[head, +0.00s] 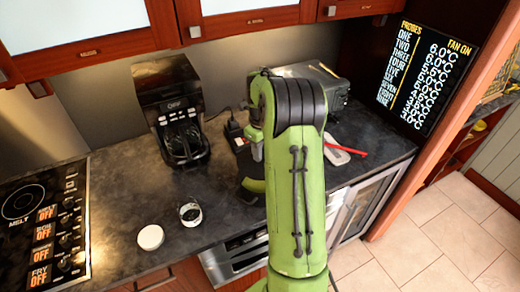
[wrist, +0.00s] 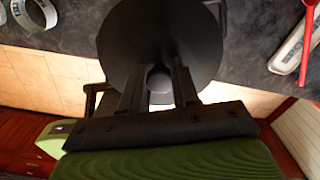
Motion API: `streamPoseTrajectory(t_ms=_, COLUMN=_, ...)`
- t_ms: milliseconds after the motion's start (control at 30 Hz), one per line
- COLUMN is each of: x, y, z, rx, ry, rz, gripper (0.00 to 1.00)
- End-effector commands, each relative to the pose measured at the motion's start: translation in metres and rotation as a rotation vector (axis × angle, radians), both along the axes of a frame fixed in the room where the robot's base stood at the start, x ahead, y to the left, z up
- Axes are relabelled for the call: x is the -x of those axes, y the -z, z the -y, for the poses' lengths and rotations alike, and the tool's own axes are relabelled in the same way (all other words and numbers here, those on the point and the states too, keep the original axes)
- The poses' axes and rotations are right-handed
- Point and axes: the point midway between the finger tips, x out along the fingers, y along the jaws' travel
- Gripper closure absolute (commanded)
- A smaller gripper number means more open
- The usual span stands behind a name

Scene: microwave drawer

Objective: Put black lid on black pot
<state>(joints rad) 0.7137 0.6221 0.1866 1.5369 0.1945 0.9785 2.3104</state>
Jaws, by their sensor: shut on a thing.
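In the wrist view, my gripper (wrist: 158,84) is shut on the knob of the black lid (wrist: 160,38), with one finger on each side of it. The lid is a round dark disc. Dark loop handles, which look like those of the black pot (wrist: 91,97), stick out from beneath the lid at the left and upper right. The lid hides the rest of the pot, so I cannot tell whether it rests on the rim or hovers above it. In the head view, my green arm hides the lid and pot.
A coffee maker (head: 175,110) stands at the back left of the dark counter (head: 110,190). A small jar (head: 190,213) and a white disc (head: 150,237) lie near the front edge. A white tray with a red utensil (head: 346,149) is right of my arm. The stove (head: 45,225) is far left.

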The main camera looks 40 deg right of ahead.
Motion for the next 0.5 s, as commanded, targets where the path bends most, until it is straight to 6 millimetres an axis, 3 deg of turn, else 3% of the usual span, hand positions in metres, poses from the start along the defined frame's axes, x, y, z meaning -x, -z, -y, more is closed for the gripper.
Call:
streamPoseTrajectory(t_ms=233, x=0.000, y=0.008, z=0.000, rx=-0.002, ry=-0.002, rz=-0.001, gripper=1.00)
streamPoseTrajectory(t_ms=500, x=-0.001, y=0.039, z=0.000, rx=-0.002, ry=-0.003, rz=0.000, gripper=1.00)
